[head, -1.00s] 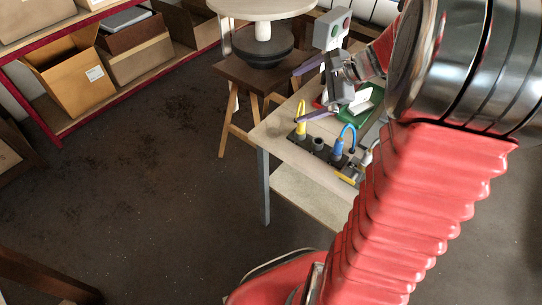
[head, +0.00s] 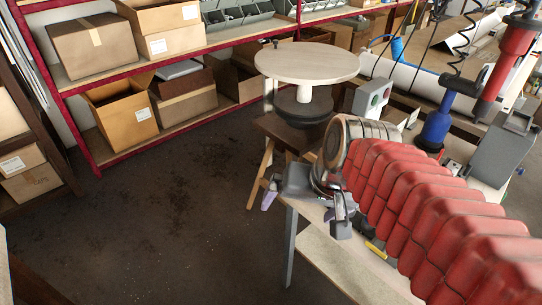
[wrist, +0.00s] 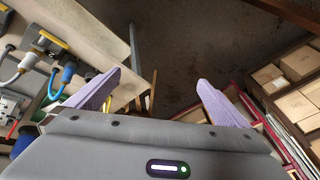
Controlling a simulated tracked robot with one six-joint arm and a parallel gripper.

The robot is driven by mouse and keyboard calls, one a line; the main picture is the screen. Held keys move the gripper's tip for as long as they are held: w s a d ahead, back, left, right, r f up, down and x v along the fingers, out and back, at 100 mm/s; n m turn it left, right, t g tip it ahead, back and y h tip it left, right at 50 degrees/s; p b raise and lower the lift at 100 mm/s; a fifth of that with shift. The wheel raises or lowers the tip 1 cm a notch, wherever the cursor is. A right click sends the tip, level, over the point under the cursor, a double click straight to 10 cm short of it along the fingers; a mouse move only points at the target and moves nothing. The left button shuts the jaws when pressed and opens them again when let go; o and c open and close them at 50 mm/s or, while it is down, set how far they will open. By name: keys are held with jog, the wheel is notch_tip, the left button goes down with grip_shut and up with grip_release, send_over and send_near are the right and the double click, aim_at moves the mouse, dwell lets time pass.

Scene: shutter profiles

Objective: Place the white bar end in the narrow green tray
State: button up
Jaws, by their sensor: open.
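My gripper (wrist: 160,78) is open in the wrist view, its two purple fingers wide apart with nothing between them but floor further off. In the head view my gripper (head: 305,200) hangs at the left edge of the work table (head: 335,262). I cannot make out the white bar end in either current view. The narrow green tray is hidden behind my arm in the head view. A small green patch shows at the left finger in the wrist view, but I cannot tell whether it is the tray.
White (wrist: 28,62), yellow (wrist: 47,38) and blue (wrist: 68,72) cable plugs stand on the table. A round-topped turntable (head: 305,62) stands behind my gripper. Shelves with cardboard boxes (head: 122,112) line the back left. The floor (head: 150,220) at left is clear.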

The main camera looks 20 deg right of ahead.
jog(key=s+n, duration=0.1)
jog(key=s+n+h, duration=0.1)
jog(key=s+a+n+t, duration=0.1)
jog(key=s+n, duration=0.1)
jog(key=shift+s+r, duration=0.1)
jog(key=shift+r, duration=0.15)
jog(key=shift+c, duration=0.6)
dwell(0.9)
